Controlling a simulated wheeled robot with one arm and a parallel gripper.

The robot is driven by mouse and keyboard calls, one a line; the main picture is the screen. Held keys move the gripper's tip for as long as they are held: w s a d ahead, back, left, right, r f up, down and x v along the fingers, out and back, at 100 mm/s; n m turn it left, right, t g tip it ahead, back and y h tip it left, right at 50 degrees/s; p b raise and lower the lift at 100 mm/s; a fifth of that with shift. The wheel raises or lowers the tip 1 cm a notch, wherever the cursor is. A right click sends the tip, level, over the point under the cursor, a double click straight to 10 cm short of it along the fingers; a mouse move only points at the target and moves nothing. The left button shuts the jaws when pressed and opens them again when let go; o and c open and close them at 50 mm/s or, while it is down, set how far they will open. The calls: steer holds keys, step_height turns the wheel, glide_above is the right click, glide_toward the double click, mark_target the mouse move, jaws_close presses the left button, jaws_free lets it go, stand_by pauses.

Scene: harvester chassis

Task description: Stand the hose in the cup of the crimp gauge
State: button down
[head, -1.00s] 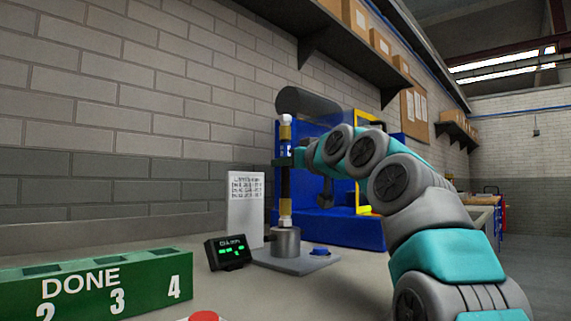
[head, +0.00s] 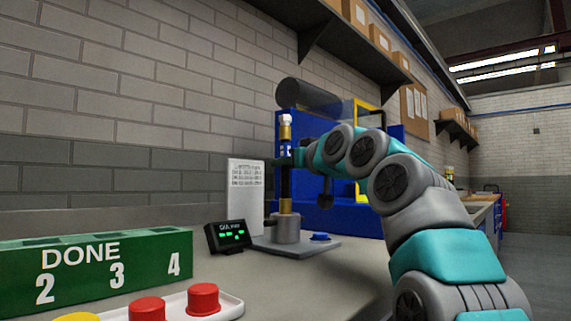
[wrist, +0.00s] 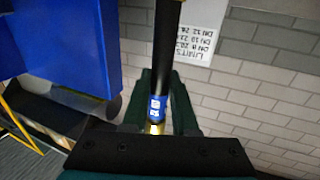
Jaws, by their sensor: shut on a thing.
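The hose (head: 285,185) stands upright, black with gold ferrules, a pale fitting on top and a blue label. My gripper (head: 287,158) is shut on the hose at its upper part, near the label; the wrist view also shows the hose (wrist: 167,50) between the dark green fingers (wrist: 160,105). The crimp gauge has a grey metal cup (head: 286,231) on a flat grey base plate (head: 312,249). The hose's lower gold ferrule meets the cup's rim in the head view. Its lower fitting is hidden, apparently inside the cup; I cannot see whether it touches the bottom.
A small display with green digits (head: 228,236) and a white limits card (head: 245,200) stand beside the gauge. A blue button (head: 320,237) is on the plate. A blue machine (head: 345,222) stands behind.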

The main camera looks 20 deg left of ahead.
mark_target(288, 177)
steer(key=shift+f+b, duration=1.55)
steer(key=shift+f, duration=0.1)
steer(key=c, duration=0.6)
jaws_free()
steer(key=shift+d, duration=0.1)
steer(key=b+v, duration=0.1)
steer(key=v, duration=0.6)
steer(key=shift+s+d+b, duration=0.15)
steer(key=shift+s+b, duration=0.15)
steer(key=shift+b, duration=0.1)
